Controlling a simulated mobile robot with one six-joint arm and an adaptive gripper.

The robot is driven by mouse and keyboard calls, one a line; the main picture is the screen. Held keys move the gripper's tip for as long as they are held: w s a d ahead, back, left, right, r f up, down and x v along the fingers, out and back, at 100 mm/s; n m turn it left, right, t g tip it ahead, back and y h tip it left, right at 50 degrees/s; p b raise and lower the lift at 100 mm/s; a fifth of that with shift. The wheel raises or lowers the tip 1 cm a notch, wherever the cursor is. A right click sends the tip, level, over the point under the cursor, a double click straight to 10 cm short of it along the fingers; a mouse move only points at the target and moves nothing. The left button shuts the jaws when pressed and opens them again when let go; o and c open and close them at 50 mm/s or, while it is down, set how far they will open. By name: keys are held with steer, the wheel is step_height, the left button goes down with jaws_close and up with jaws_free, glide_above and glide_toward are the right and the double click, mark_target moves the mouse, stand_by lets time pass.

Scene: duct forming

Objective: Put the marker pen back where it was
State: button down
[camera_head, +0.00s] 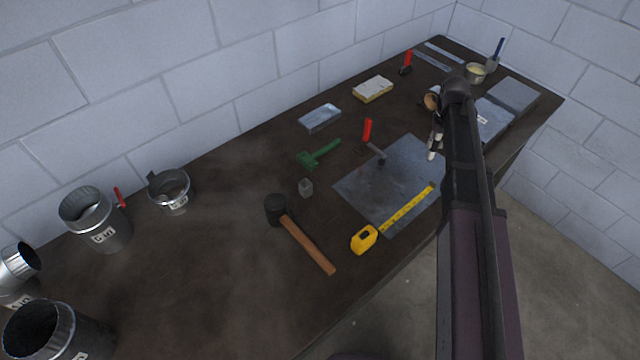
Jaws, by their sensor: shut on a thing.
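My gripper (437,132) is at the far half of the workbench, by the upper right corner of a flat grey metal sheet (372,190). It points down and is shut on a small, slim, pale thing, which looks like the marker pen (432,154). The pen looks roughly upright, with its lower end showing below the fingers. The fingers and my arm hide part of it. I cannot tell whether its lower end touches the bench or sheet.
A mallet (304,243), green tool (318,154) and metal block (320,118) lie left. Stacked plates (513,94) are right of my arm. Duct pieces (95,220) stand at left.

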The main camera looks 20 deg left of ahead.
step_height(320, 180, up, 5)
steer(key=p, duration=0.4)
steer(key=shift+f, duration=0.1)
steer(key=shift+s, duration=0.1)
